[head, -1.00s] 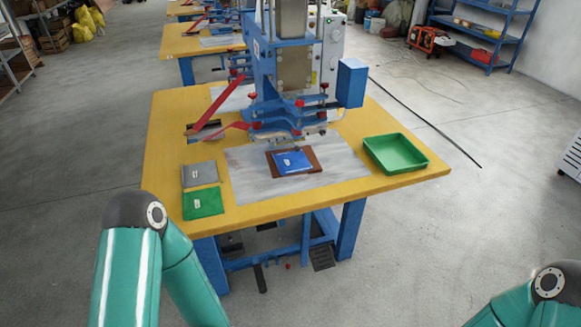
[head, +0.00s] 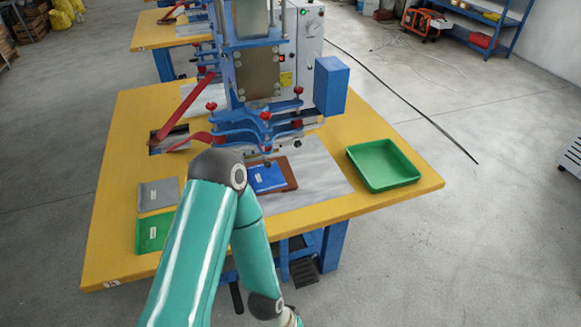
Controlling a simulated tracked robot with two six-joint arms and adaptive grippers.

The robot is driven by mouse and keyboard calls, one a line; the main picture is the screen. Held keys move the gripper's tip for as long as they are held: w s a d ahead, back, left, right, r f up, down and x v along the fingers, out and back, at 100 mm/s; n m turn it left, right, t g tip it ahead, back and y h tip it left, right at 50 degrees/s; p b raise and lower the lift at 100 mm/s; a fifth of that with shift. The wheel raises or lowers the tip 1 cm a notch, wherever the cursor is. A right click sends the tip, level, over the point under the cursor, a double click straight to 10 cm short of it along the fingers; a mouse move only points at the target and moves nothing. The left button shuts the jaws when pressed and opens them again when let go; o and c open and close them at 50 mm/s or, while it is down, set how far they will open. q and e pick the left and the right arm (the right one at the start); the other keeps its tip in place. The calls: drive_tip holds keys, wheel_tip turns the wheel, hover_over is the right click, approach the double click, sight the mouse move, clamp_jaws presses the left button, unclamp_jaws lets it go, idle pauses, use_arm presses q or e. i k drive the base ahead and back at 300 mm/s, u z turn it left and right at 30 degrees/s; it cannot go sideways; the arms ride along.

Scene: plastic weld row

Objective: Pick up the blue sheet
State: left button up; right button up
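The blue sheet (head: 267,178) lies on a brown board (head: 291,172) on the grey plate of the yellow table, in front of the press. My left arm covers its left part in the head view. The arm bends down in front of the table, and its lower end runs out of the bottom of the picture, so I do not see the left gripper's fingers. My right arm and gripper are out of view.
The blue welding press (head: 262,120) with red knobs stands right behind the sheet. A green tray (head: 383,166) sits at the right.

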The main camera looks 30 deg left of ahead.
sight(260, 179)
drive_tip(key=u, duration=0.15)
drive_tip(key=i, duration=0.95)
drive_tip(key=u, duration=0.55)
